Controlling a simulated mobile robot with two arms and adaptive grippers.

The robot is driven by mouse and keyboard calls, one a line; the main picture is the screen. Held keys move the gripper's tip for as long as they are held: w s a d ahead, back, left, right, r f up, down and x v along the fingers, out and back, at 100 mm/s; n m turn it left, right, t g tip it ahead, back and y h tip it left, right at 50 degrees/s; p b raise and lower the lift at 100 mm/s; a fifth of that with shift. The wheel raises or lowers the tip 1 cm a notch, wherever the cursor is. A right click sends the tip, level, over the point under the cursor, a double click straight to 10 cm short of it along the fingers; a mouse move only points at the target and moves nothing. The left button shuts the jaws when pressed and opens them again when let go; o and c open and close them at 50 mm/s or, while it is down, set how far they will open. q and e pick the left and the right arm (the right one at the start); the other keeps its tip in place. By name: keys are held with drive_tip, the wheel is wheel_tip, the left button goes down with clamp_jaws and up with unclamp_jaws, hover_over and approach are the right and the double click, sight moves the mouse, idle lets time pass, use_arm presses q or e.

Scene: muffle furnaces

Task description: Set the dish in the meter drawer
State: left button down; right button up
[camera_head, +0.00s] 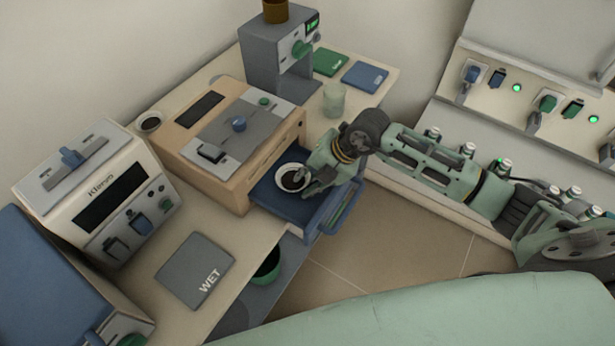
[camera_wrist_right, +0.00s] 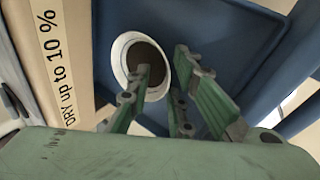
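A white round dish (camera_head: 293,177) with dark contents sits in the pulled-out blue drawer (camera_head: 265,192) of the tan meter (camera_head: 225,150). The dish also shows in the right wrist view (camera_wrist_right: 121,55), with blue drawer floor around it. My right gripper (camera_head: 308,184) is down at the dish's right side. In the right wrist view its fingertips (camera_wrist_right: 163,68) are spread, with a gap between them. One finger overlaps the dish's dark inside and the others are beyond its right rim. Contact with the rim is unclear. My left gripper is not in view.
A "WET" pad (camera_head: 196,268) and the Klarvo device (camera_head: 100,195) stand at the left. Another small dark-filled dish (camera_head: 149,122) is behind. A pale cup (camera_head: 334,98) stands behind the drawer. A green container (camera_head: 268,266) sits below the table edge.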

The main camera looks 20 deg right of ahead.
drive_tip(key=shift+r, duration=0.2)
drive_tip(key=b+v, duration=0.2)
drive_tip(key=v, duration=1)
drive_tip(key=shift+r, duration=0.45)
